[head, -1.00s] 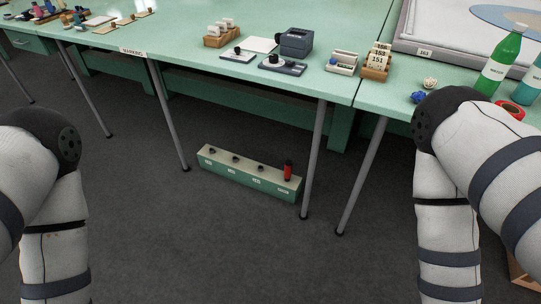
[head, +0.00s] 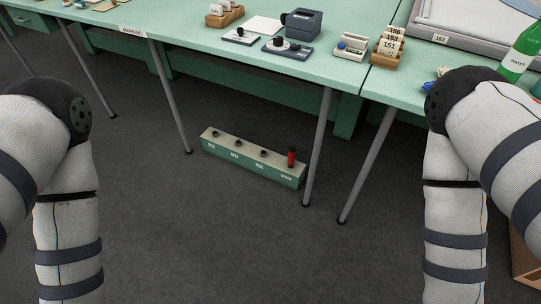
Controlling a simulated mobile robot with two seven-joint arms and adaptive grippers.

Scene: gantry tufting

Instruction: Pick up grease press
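A red upright item with a dark top (head: 291,156), which looks like the grease press, stands at the right end of a long low green rack (head: 253,170). The rack has several dark round sockets along its pale top and small white labels on its front. It sits on the dark floor under the green table, between the table legs. Both my arms show at the left and right sides of the head view, well apart from the rack. Both grippers are out of the picture.
The green table (head: 190,38) spans the back, with thin grey legs (head: 317,150) on both sides of the rack. A printer-like grey device (head: 303,24), number tags (head: 386,46) and a green bottle (head: 522,50) stand on top. A brown box (head: 525,262) is at lower right. The floor in front is clear.

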